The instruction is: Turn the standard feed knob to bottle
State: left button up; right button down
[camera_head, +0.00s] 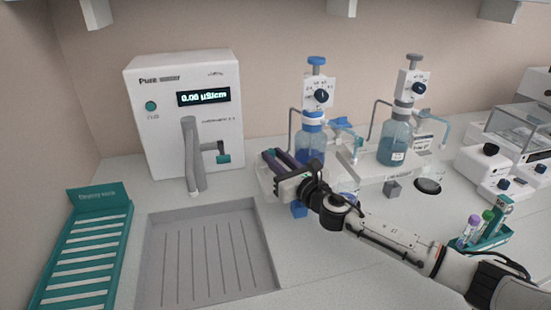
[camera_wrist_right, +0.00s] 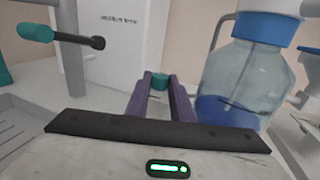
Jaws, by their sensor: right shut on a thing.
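My right gripper (camera_head: 274,153) reaches in from the right, to the left of the blue-capped bottle (camera_head: 309,143) on the bench. Its purple fingers are shut on a small teal knob (camera_wrist_right: 159,80), whose top shows between the fingertips in the wrist view. The fingers hide the rest of the knob, and I cannot read a pointer or label on it. In the wrist view the bottle (camera_wrist_right: 241,80) stands close to the right of the fingers, with blue liquid low inside. I cannot tell for sure that this knob is the standard feed one. My left gripper is not in view.
The white water unit (camera_head: 185,110) with its grey spout (camera_head: 192,155) stands left of the gripper. A grey sink tray (camera_head: 210,255) lies in front. A second bottle (camera_head: 394,145) stands to the right. A teal tube rack (camera_head: 492,236) is beside my right forearm.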

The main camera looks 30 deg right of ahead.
jog(key=shift+f, duration=0.1)
jog(key=c, duration=1.5)
grip_release()
jog(key=shift+c, duration=0.2)
jog(key=shift+s, duration=0.1)
jog(key=s+b, duration=0.1)
jog(key=s, duration=0.8)
jog(key=shift+s+d, duration=0.1)
jog(key=shift+d, duration=0.05)
jog(key=shift+s, duration=0.5)
